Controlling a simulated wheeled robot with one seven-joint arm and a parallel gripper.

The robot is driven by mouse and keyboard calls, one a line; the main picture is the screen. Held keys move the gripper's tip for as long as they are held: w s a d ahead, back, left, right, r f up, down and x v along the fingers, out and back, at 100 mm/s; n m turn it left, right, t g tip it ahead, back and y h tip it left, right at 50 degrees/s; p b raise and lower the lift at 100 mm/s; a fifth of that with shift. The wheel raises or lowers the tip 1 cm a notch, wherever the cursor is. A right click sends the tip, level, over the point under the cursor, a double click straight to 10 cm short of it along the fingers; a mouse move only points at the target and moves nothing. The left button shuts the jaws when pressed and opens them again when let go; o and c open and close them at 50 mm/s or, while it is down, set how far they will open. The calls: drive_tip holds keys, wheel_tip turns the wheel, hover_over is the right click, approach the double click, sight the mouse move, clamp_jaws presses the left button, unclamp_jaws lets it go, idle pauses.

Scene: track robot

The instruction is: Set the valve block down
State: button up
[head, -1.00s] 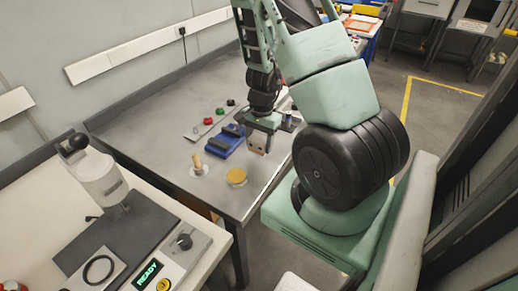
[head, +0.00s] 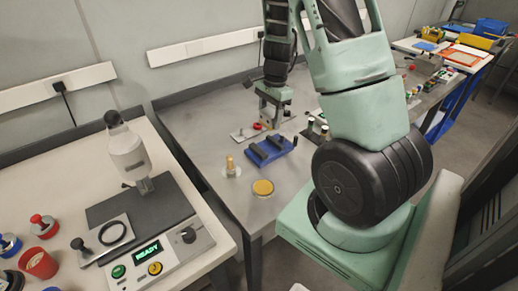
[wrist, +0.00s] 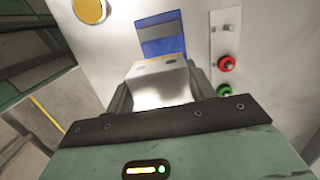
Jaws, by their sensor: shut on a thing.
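My gripper (head: 272,104) is shut on the valve block (head: 267,117), a small grey metal block. In the wrist view the block (wrist: 158,86) sits between the fingers, its bright face towards the camera. In the head view block and gripper appear just behind the blue fixture (head: 270,152), over the strip with the coloured knobs. The block seems to be above the grey metal table (head: 210,120); I cannot tell the gap. The fixture also shows beyond the block in the wrist view (wrist: 160,30).
A yellow disc (head: 263,188) and a brass peg on a pale base (head: 230,166) stand in front of the fixture. Red (wrist: 227,63) and green (wrist: 224,91) knobs lie close right of the block. A press station (head: 130,215) stands on the left bench.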

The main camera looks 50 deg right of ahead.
sight(266, 149)
drive_tip(key=shift+w+f, duration=0.2)
drive_tip(key=shift+f, duration=0.15)
wheel_tip(266, 149, down, 9)
drive_tip(key=shift+w+a+f, duration=0.1)
drive_tip(key=shift+f, duration=0.2)
drive_tip(key=o, duration=1.3)
drive_tip(key=shift+r, duration=0.15)
